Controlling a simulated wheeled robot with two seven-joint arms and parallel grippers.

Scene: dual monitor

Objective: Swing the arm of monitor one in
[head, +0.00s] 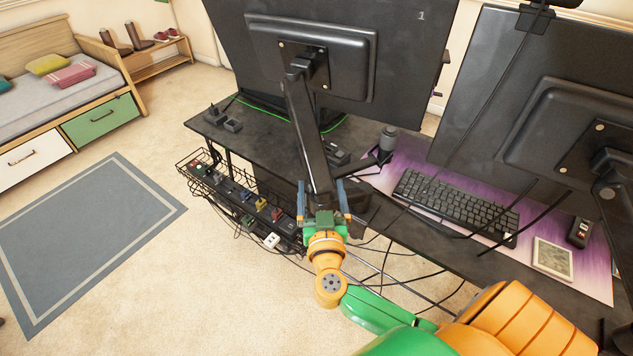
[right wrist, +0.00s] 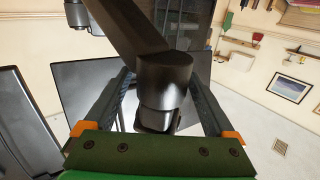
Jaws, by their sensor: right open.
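Monitor one (head: 410,45), a black screen marked "1" seen from behind, stands at the top middle of the head view. Its black arm (head: 306,125) runs from the back plate down toward the desk. My right gripper (head: 323,185) is at the arm's lower end, with one finger on each side. In the right wrist view the arm's thick round joint (right wrist: 163,80) sits between the open fingers (right wrist: 160,85). I cannot tell whether either finger touches it. My left gripper is not in view.
A second monitor (head: 540,100) stands at the right. The desk (head: 270,135) holds a keyboard (head: 455,205) and a small tablet-like device (head: 553,258). A wire cable tray (head: 235,200) and loose cables hang along the desk edge.

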